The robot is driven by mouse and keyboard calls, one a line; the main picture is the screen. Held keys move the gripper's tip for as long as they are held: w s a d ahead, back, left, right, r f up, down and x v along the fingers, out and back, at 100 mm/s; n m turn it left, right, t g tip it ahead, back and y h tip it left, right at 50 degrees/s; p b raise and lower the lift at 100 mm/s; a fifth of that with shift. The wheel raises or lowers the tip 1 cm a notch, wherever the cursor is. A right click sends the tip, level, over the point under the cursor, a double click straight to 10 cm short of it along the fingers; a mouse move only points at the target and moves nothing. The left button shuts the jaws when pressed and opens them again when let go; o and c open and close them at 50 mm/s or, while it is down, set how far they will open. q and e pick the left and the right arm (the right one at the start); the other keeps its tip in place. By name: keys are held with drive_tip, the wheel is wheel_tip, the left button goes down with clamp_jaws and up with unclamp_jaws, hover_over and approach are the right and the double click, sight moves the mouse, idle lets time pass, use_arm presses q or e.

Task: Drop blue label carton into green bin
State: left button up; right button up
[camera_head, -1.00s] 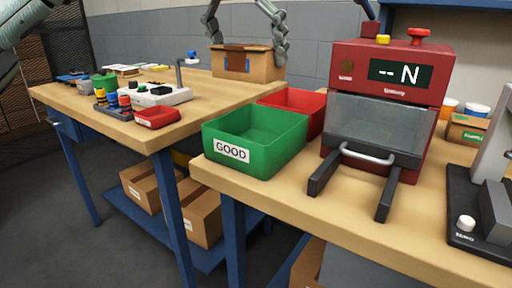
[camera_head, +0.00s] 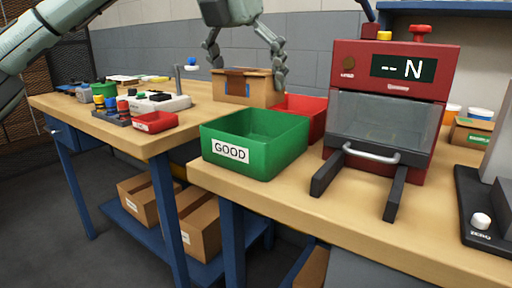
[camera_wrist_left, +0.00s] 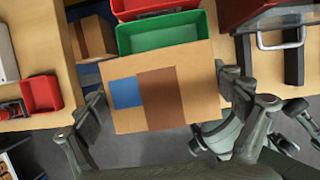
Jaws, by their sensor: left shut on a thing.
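My left gripper (camera_head: 246,74) is shut on a brown carton (camera_head: 233,88) with a blue label, its fingers on opposite sides. In the head view the carton shows just above the far rim of the green bin (camera_head: 226,154), marked GOOD. In the left wrist view the carton (camera_wrist_left: 205,88) is held between the fingers, with the blue label (camera_wrist_left: 125,92) and a brown strip facing the camera. There it overlaps the near edge of the green bin (camera_wrist_left: 160,36). The green bin's visible inside looks empty. My right gripper is not in view.
A red bin (camera_head: 316,116) stands behind the green one. A red machine (camera_head: 388,100) with a handled glass door stands right of the bins. The left table (camera_head: 75,103) holds a small red tray (camera_head: 155,122) and several parts. Cartons sit on the shelf below.

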use_arm(q)
drive_tip(key=o, duration=1)
drive_tip(key=shift+c, duration=0.2)
drive_tip(key=shift+r, duration=0.1)
drive_tip(key=v, duration=1.1)
drive_tip(key=shift+s+r, duration=0.25)
drive_tip(key=shift+r, duration=0.1)
drive_tip(key=shift+a, duration=0.15)
